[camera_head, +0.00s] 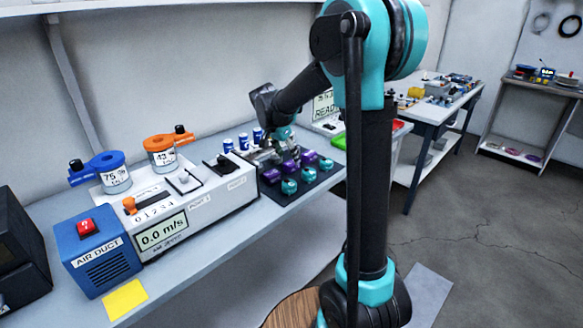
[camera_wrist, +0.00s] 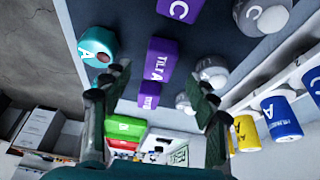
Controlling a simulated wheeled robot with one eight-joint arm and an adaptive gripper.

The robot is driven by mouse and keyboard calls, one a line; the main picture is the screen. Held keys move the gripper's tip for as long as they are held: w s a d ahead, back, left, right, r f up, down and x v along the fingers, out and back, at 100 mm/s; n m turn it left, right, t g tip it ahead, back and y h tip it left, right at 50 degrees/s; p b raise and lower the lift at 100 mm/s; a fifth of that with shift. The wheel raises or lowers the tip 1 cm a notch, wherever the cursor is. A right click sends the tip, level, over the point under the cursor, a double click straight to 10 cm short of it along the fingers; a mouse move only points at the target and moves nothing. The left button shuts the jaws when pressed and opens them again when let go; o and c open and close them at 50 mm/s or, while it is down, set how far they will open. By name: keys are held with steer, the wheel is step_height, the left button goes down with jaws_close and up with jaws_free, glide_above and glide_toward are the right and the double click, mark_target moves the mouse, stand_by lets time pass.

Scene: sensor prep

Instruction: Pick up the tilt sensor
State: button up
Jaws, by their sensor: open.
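Purple tilt sensor blocks stand in a row on a dark mat (camera_head: 318,180). In the wrist view the middle one, the tilt sensor marked TILT A (camera_wrist: 160,60), lies between and beyond my fingertips; it also shows in the head view (camera_head: 291,168). A purple block marked C (camera_wrist: 180,9) is above it in the wrist view, and a smaller-looking purple block (camera_wrist: 149,95) is below it. My gripper (camera_wrist: 162,82) is open and empty, with its two fingers spread on either side. In the head view my gripper (camera_head: 270,150) is over the mat's back side, partly hidden by the arm.
Teal sensors (camera_wrist: 97,46) flank the purple row on one side, silver domed sensors (camera_wrist: 212,72) on the other. Small labelled cans (camera_wrist: 282,118) stand near the wall.

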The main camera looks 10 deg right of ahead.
mark_target(291, 163)
steer(key=x, duration=0.4)
steer(key=shift+c, duration=0.4)
steer(key=c, duration=1.2)
